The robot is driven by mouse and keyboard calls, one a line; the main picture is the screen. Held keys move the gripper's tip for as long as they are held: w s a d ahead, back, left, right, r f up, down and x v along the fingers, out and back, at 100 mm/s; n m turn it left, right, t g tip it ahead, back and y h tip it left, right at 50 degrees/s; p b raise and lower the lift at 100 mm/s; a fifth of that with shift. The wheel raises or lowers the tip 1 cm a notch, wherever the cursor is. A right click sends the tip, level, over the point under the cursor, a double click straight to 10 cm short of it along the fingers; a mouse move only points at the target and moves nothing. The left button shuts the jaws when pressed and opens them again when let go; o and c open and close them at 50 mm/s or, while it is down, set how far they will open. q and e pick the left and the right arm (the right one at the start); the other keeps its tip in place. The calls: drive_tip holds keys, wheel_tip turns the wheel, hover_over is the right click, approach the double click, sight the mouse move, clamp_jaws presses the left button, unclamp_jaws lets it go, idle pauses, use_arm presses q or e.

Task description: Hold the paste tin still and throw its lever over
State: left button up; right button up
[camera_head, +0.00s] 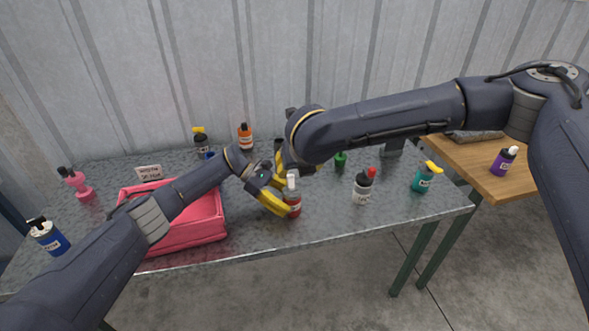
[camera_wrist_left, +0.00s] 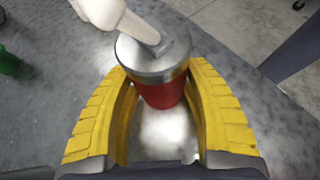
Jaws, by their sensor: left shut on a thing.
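The paste tin (camera_head: 295,205) is a red can with a grey metal top, standing upright near the front edge of the grey table. Its white lever (camera_head: 291,181) sits on the lid; in the left wrist view the lever (camera_wrist_left: 112,14) slants from the lid to the upper left. My left gripper (camera_head: 283,206) is shut on the tin, its yellow fingers on both sides of the can in the left wrist view (camera_wrist_left: 158,75). My right gripper (camera_head: 279,163) is behind and above the tin, mostly hidden by its own arm, so its jaws cannot be made out.
A pink crate (camera_head: 190,240) stands left of the tin. A green item (camera_head: 341,160), an orange bottle (camera_head: 245,137) and a dark bottle (camera_head: 201,145) are behind.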

idle(0.4)
use_arm(q)
drive_tip(key=o, duration=1)
drive_tip(key=shift+c, duration=0.2)
